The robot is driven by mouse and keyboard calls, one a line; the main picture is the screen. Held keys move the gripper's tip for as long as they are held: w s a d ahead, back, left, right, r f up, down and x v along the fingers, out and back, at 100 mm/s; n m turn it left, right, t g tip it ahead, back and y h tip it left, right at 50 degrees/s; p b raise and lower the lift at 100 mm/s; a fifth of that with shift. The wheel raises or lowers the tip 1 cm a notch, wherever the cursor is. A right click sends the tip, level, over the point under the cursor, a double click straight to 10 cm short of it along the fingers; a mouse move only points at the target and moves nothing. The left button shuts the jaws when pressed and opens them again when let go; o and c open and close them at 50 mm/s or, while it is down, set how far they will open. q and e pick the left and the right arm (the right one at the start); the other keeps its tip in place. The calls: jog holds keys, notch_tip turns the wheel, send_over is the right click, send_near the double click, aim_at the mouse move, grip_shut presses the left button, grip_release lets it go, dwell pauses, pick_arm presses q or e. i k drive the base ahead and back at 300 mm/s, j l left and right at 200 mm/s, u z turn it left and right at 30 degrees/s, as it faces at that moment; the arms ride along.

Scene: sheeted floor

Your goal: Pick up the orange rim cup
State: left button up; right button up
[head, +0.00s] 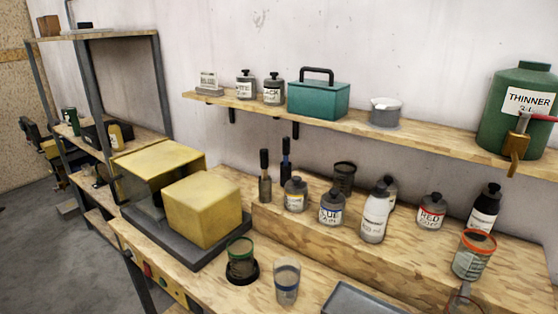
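The orange rim cup (472,262) stands upright at the lower right. It is a clear, greyish cup with a bright orange band round its top and a printed label on its side. It is at the right end of the raised wooden step (330,244), near the step's front edge. Neither of my grippers is in view, and nothing is holding the cup.
A dark bottle (484,212) and a RED paint bottle (431,212) stand behind the cup. A green-rimmed cup (241,260), another cup (287,283) and a grey tray (358,301) are left. A THINNER can (520,105) stands above.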

aim_at(472, 256)
jog(key=z, duration=1.3)
jog(key=k+j+u, duration=0.1)
jog(key=u, duration=1)
jog(key=k+l+z, duration=0.15)
jog(key=z, duration=0.85)
